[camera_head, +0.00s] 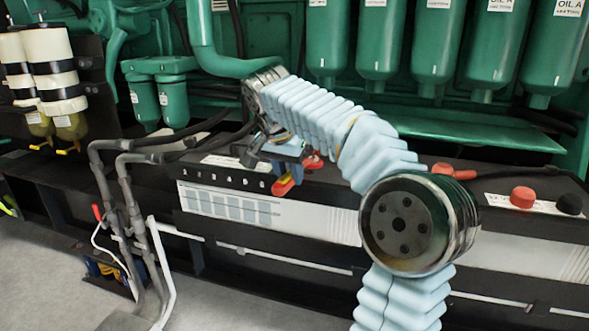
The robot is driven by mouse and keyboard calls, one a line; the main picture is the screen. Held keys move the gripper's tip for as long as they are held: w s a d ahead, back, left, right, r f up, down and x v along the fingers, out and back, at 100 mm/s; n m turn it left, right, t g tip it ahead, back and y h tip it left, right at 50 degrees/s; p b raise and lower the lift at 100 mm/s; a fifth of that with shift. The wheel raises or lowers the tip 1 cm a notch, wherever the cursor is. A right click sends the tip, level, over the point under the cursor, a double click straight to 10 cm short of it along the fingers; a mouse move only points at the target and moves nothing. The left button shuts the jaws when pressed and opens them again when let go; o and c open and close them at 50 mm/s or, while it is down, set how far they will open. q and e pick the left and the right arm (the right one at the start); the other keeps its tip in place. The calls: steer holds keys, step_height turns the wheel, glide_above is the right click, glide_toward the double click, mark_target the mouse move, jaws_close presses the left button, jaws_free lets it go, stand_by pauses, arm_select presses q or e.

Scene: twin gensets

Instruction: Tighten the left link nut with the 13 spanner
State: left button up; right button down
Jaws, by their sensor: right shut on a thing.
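My right gripper (277,150) is over the left battery (225,204), near the back of its top, at the end of my pale blue sleeved arm. It is shut on a small blue, red and yellow thing (284,184). Whether this is the 13 spanner I cannot tell. A red terminal part (313,162) shows just right of the gripper. The left link nut cannot be made out; the gripper and arm cover much of that area. My left gripper is not in view.
The right battery has a red cap (523,197) and a black cap (569,204). A red cable end (465,174) lies behind my arm. Green cylinders (438,45) hang above a green ledge. Grey pipes (130,210) rise at the left, near a low box (110,277).

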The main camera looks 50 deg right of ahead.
steer(key=shift+w+r, duration=0.1)
steer(key=shift+w, duration=0.05)
stand_by(0.3)
steer(key=shift+s+n, duration=0.25)
steer(key=shift+n, duration=0.05)
steer(key=shift+s+n, duration=0.15)
steer(key=shift+n, duration=0.15)
steer(key=shift+s+d+t, duration=0.1)
steer(key=shift+s+t, duration=0.05)
steer(key=shift+t, duration=0.15)
steer(key=shift+s+d+n, duration=0.1)
steer(key=shift+s+n, duration=0.15)
steer(key=shift+n, duration=0.25)
steer(key=shift+s, duration=0.1)
